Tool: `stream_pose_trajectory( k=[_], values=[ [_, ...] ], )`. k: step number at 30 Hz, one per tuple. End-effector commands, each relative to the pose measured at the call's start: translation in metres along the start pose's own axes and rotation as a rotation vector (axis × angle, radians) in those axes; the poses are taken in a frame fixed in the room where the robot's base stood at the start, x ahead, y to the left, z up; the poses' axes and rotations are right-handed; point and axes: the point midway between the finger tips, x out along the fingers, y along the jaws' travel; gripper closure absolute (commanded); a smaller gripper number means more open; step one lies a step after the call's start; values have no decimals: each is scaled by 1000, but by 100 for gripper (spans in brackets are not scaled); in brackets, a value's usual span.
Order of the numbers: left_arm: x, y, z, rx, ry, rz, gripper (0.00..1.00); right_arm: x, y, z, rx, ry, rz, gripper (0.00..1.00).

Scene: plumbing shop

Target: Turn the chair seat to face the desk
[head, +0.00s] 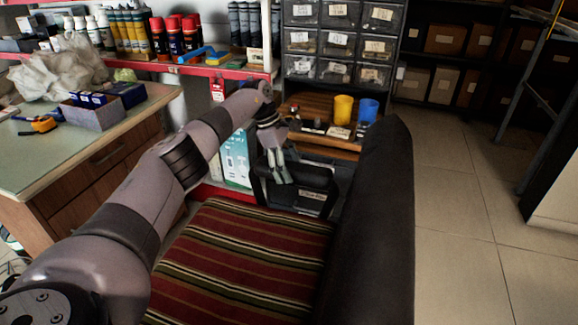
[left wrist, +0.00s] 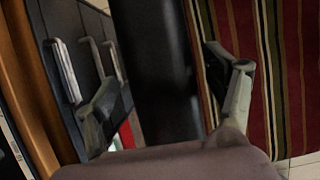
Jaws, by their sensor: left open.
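The chair has a red, green and cream striped seat (head: 240,262) in the lower middle of the head view. Its black backrest (head: 375,225) stands along the seat's right side. A black armrest (head: 258,188) rises at the seat's far edge. The desk (head: 85,150), with a pale green top and wooden drawers, is at the left, partly behind my arm. My left gripper (head: 278,170) is open at the armrest. In the left wrist view the black armrest (left wrist: 158,85) runs between its spread fingers; I cannot tell whether they touch it. My right gripper is out of view.
A red-edged shelf (head: 190,70) with bottles and cans stands behind. A low wooden shelf (head: 325,140) with yellow and blue cups is just beyond the armrest. Clear tiled floor (head: 455,225) lies right of the chair. A dark metal rack (head: 535,120) stands at the far right.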

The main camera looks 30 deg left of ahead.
Motion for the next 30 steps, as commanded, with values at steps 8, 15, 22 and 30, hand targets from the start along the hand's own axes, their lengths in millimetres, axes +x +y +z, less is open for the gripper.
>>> stream_pose_trajectory(
  k=[8, 15, 22, 30],
  values=[
    [-1, 0, -1, -2, 2, -1, 22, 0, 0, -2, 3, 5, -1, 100],
    [-32, 0, -1, -2, 1, 2, 22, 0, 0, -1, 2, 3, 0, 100],
    [-82, 1, 0, -2, 1, 3, 22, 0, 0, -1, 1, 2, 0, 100],
    [-116, 0, 0, -2, 2, -1, 22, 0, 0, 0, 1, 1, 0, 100]
  ],
)
